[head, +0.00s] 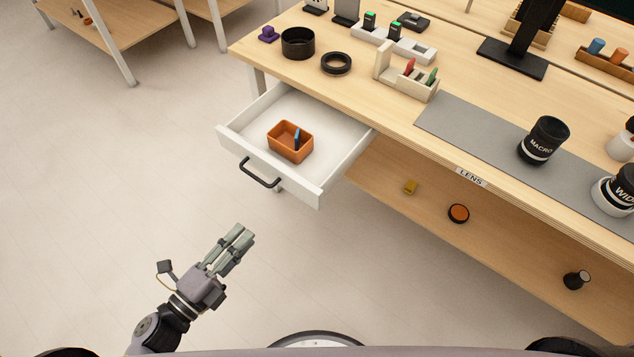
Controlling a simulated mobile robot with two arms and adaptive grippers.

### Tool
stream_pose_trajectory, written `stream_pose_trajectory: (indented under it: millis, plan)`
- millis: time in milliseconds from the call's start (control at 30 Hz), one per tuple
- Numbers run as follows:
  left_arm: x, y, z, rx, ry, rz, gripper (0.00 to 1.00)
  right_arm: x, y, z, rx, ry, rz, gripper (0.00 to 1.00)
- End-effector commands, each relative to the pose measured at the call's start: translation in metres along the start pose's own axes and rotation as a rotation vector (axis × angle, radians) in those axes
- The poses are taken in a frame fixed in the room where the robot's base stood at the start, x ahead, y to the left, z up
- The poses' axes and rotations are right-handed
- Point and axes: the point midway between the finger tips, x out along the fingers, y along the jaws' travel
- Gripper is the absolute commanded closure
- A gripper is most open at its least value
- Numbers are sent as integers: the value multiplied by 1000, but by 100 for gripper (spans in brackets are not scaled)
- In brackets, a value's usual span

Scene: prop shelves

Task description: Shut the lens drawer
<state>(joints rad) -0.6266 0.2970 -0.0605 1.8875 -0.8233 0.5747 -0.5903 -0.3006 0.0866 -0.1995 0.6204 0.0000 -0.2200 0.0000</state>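A white drawer (232,138) is pulled out from under the wooden table at the left end. Its black bar handle (260,174) is on the front panel. An orange bin (290,146) with a small blue item in it sits inside the drawer. A "LENS" label (471,177) is on the table's front edge, to the right of the drawer. My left gripper (242,243) is below and in front of the drawer front, apart from the handle, and holds nothing that I can see. Its fingers lie close together; any gap is hard to judge. My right gripper is out of view.
On the wooden table (370,98) are a black cylinder (298,43), a ring (336,63), a card holder (405,80), and lenses on a grey mat (470,125). A lower shelf (400,210) holds small items. The floor (110,170) left of the drawer is clear.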

Motion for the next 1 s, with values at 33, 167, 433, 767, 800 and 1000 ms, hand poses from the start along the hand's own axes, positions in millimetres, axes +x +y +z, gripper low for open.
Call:
stream_pose_trajectory:
  millis: [33, 167, 433, 767, 800, 1000]
  plan:
    - [0, -5, -4, 22, 15, -9, 74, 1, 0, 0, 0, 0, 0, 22]
    - [10, -10, -6, 37, 25, -18, 83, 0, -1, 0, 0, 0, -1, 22]
    - [62, -12, -6, 34, 21, -20, 100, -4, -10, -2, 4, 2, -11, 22]
    - [123, -12, -7, 31, 20, -17, 100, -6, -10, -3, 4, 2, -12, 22]
    - [128, -11, -7, 31, 20, -16, 100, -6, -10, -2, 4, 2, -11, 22]
    - [140, -11, -7, 30, 20, -15, 100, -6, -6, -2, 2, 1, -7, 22]
